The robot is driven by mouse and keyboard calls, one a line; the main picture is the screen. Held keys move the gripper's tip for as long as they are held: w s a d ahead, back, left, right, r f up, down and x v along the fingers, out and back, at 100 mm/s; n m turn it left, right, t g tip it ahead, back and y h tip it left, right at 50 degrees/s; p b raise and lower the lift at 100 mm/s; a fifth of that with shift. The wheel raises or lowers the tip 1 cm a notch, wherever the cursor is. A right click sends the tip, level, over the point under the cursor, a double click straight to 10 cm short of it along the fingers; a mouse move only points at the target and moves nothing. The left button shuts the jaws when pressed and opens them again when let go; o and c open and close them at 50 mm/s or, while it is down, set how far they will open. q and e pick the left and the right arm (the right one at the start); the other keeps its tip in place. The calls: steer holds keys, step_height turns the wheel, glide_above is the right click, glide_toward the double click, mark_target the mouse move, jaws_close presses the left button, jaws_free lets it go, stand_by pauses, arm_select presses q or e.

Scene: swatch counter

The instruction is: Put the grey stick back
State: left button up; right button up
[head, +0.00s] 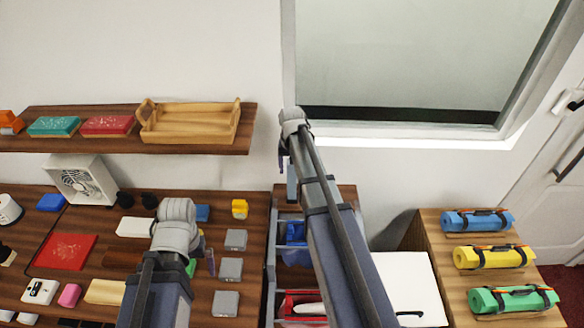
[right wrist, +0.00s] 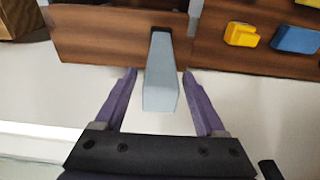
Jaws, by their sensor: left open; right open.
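The grey stick (right wrist: 162,75) shows in the right wrist view as a pale blue-grey bar between the fingers of my right gripper (right wrist: 159,75), with a gap on each side. Its far end meets a brown wooden surface (right wrist: 105,38); how it is seated there I cannot tell. In the head view the stick (head: 291,185) shows partly beside my right arm, near the wall. My right gripper (head: 284,160) is open there, mostly hidden by its own wrist. My left gripper (head: 203,255) is open above the counter at left, partly hidden by its arm.
The counter (head: 125,258) holds grey blocks (head: 230,270), a yellow piece (head: 239,208) and a red square (head: 66,252). A shelf with a wooden tray (head: 190,123) hangs above. Bins with blue (head: 295,232) and red items lie below my right arm. Rolled mats (head: 495,256) lie at right.

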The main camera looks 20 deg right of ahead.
steer(key=r+p, duration=0.5)
steer(key=r, duration=0.1)
steer(key=s+r+p, duration=0.1)
steer(key=r+p, duration=0.2)
steer(key=shift+a+r+p, duration=0.25)
steer(key=shift+r+p, duration=0.05)
steer(key=shift+r, duration=0.05)
steer(key=shift+f, duration=0.1)
steer(key=shift+o, duration=0.3)
